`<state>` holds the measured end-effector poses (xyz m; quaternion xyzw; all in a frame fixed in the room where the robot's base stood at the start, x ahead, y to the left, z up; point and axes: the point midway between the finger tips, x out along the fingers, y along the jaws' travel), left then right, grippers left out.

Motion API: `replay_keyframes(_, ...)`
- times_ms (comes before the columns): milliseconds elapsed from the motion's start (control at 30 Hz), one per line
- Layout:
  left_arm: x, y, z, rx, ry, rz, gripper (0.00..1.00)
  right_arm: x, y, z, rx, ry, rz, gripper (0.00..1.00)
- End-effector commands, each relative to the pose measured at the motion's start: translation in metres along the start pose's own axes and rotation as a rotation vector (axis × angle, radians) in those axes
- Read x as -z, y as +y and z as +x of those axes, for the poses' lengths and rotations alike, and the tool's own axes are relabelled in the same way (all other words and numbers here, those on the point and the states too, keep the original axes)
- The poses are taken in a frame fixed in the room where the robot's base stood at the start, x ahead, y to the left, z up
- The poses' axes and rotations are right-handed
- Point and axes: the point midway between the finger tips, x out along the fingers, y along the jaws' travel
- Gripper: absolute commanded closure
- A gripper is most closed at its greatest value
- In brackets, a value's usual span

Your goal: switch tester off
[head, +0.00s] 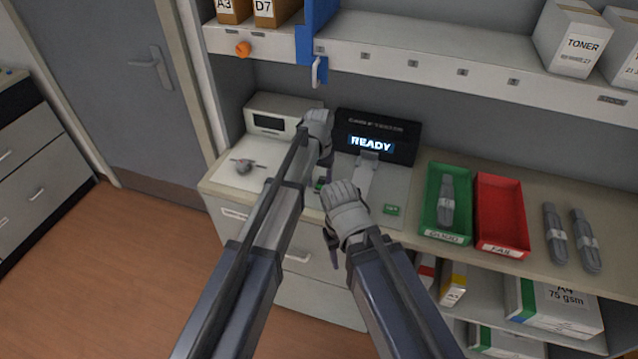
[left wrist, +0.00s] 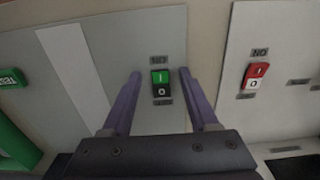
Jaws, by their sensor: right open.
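The tester (head: 376,135) stands at the back of the counter, its screen reading READY. Its rocker switch (left wrist: 161,83) shows a green half marked I and a black half marked O; in the head view a small green part of the switch (head: 320,184) shows beside my left arm. My left gripper (left wrist: 160,75) is open, with its two fingers apart on either side of the switch in the picture; I cannot tell its height above it. In the head view my left gripper (head: 323,156) is partly hidden. My right gripper (head: 331,240) is open and empty at the counter's front.
A second device (head: 270,123) on the left has a red rocker switch (left wrist: 257,75). A green TEST button (head: 391,209) lies right of the tester switch. A green tray (head: 430,205) holding a cartridge, a red tray (head: 501,212) and two loose cartridges lie right. A shelf hangs above.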

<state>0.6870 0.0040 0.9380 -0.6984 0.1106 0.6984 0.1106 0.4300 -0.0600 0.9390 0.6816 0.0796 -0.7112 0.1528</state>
Motion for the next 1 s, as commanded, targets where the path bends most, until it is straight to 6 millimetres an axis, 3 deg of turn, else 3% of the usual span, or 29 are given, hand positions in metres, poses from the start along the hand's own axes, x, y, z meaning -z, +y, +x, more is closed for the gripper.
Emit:
replay_keyframes(67,0.0,0.0,0.0,0.0,0.0,0.0,0.48,0.0,0.0,0.0,0.0,0.0,0.0,0.5)
replay_keyframes(533,0.0,0.0,0.0,0.0,0.0,0.0,1.0,0.0,0.0,0.0,0.0,0.0,0.0,0.5)
replay_keyframes(833,0.001,0.0,0.0,0.0,-0.006,0.0,1.0,0.0,0.0,0.0,0.0,0.0,0.0,0.5)
replay_keyframes(1000,0.01,0.0,-0.001,-0.001,-0.117,0.0,1.0,0.0,0.0,0.001,0.0,0.0,0.0,0.5)
